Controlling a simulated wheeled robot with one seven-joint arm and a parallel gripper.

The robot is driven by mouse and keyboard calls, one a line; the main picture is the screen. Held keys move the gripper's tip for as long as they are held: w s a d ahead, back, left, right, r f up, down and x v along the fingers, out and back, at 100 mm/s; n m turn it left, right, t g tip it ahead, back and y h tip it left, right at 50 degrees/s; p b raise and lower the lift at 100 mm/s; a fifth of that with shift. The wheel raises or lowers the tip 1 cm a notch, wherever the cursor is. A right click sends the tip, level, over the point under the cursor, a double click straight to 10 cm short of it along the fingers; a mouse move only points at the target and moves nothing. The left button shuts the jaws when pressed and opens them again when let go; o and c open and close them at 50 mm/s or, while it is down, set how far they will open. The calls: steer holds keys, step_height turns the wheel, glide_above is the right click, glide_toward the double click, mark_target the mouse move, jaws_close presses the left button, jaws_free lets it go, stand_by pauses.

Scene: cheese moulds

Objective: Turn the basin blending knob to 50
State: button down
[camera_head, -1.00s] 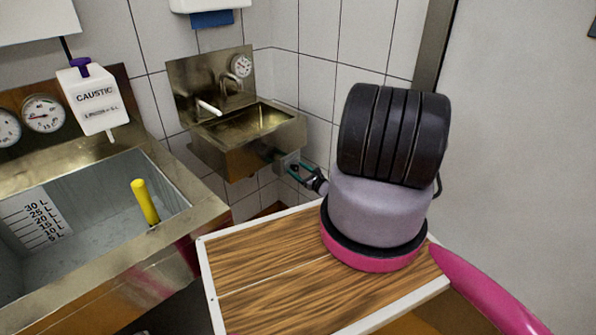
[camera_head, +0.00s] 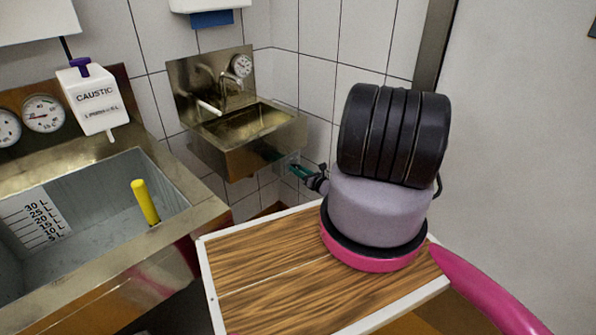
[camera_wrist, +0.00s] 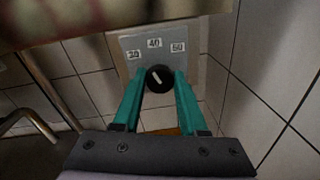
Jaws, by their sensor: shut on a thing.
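The basin blending knob (camera_wrist: 158,79) is round and black with a white pointer line, on a grey plate (camera_wrist: 148,45) under the steel basin. In the wrist view the pointer tilts up and left, toward the side of the left label. In the head view my gripper (camera_head: 297,169) is small, below the basin, and hides the knob.
The small steel basin (camera_head: 250,135) hangs on the tiled wall above the knob. A wood-topped table (camera_head: 265,265) stands in front. At left is a big sink (camera_head: 190,208) with a yellow-handled tool (camera_head: 146,202) and a caustic bottle (camera_head: 98,100). Pipes (camera_wrist: 30,122) run left of the knob.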

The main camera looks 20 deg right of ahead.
steer(key=m, duration=0.6)
steer(key=m+y, duration=0.1)
steer(key=m, duration=0.5)
steer(key=shift+d+m+g, duration=0.2)
steer(key=shift+m+g, duration=0.1)
steer(key=shift+g, duration=0.1)
stand_by(0.4)
steer(key=shift+c, duration=2.3)
jaws_free()
steer(key=v, duration=1)
steer(key=shift+s+d, duration=0.15)
steer(key=shift+s, duration=0.2)
steer(key=shift+r, duration=0.1)
